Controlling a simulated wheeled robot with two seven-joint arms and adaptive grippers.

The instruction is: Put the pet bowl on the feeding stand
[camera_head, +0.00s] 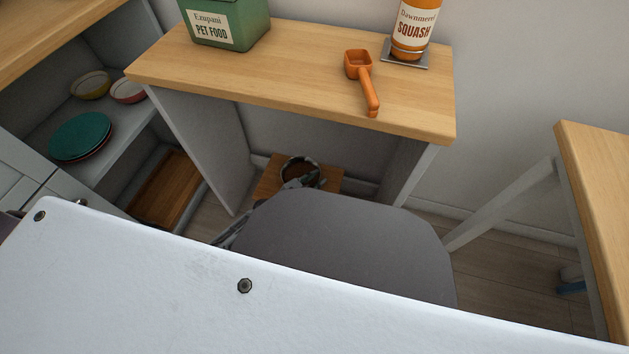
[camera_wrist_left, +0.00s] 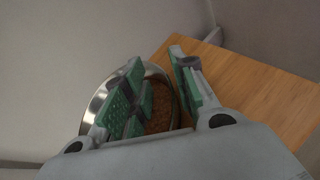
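The pet bowl (camera_wrist_left: 98,104) is a shiny metal bowl with brown food inside. In the head view the pet bowl (camera_head: 288,165) shows as a dark round shape above the low wooden feeding stand (camera_head: 266,186), under the worktop. The wooden top of the feeding stand (camera_wrist_left: 248,97) fills the right of the left wrist view. My left gripper (camera_wrist_left: 158,60) straddles the bowl's rim, one finger over the inside and one outside, with a gap between the fingers. The left gripper (camera_head: 303,181) is partly hidden in the head view. I cannot tell whether the bowl rests on the stand. My right gripper is not in view.
A worktop (camera_head: 290,85) stands over the stand with a green pet food box (camera_head: 228,22), an orange scoop (camera_head: 365,80) and a squash bottle (camera_head: 411,30). Its side panels (camera_head: 205,145) flank the stand. Shelves with plates (camera_head: 82,136) are at the left; another table (camera_head: 600,190) is at the right.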

